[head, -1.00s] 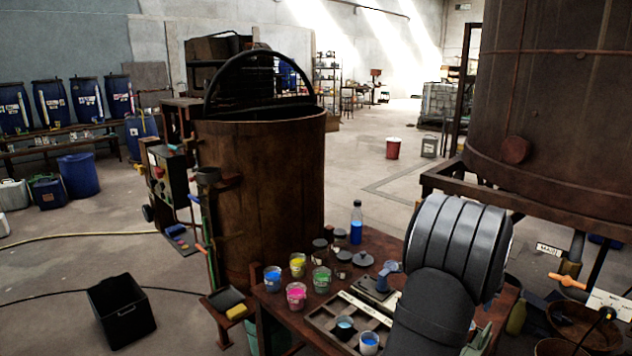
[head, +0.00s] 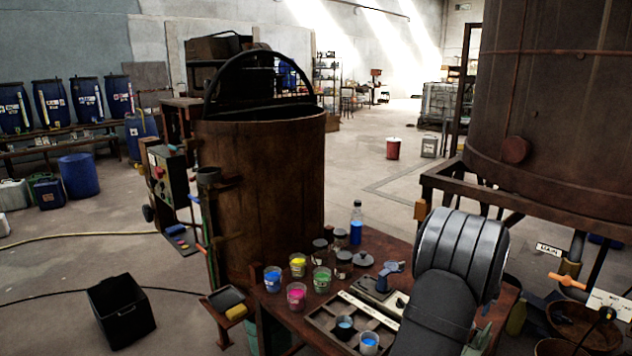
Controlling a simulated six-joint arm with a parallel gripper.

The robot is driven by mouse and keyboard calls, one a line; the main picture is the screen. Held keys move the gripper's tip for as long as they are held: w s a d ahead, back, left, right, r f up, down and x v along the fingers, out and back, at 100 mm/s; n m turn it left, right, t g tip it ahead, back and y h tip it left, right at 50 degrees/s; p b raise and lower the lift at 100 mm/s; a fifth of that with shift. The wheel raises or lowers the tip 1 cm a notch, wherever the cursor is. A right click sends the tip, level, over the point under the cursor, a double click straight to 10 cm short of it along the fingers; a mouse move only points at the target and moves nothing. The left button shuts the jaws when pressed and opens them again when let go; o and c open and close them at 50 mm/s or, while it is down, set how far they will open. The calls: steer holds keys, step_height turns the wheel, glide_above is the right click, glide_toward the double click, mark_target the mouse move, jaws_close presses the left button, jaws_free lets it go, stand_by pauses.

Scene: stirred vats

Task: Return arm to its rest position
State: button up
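My arm shows at the lower right in the head view as dark and grey rounded links, in front of the right part of the work table (head: 285,325). My gripper and its fingers are not visible, so what they hold, if anything, is hidden. On the table stand cups of blue (head: 272,279), yellow (head: 298,265), pink (head: 296,296) and green (head: 321,280) liquid. A tray (head: 322,318) at the front holds two more cups with blue contents. A bottle of blue liquid (head: 356,230) stands at the back.
A rusty open vat (head: 265,190) with its lid raised stands behind the table. A larger tank (head: 555,100) on a frame rises at the right, close to my arm. A black bin (head: 121,311) is on the floor at left. Open floor lies beyond.

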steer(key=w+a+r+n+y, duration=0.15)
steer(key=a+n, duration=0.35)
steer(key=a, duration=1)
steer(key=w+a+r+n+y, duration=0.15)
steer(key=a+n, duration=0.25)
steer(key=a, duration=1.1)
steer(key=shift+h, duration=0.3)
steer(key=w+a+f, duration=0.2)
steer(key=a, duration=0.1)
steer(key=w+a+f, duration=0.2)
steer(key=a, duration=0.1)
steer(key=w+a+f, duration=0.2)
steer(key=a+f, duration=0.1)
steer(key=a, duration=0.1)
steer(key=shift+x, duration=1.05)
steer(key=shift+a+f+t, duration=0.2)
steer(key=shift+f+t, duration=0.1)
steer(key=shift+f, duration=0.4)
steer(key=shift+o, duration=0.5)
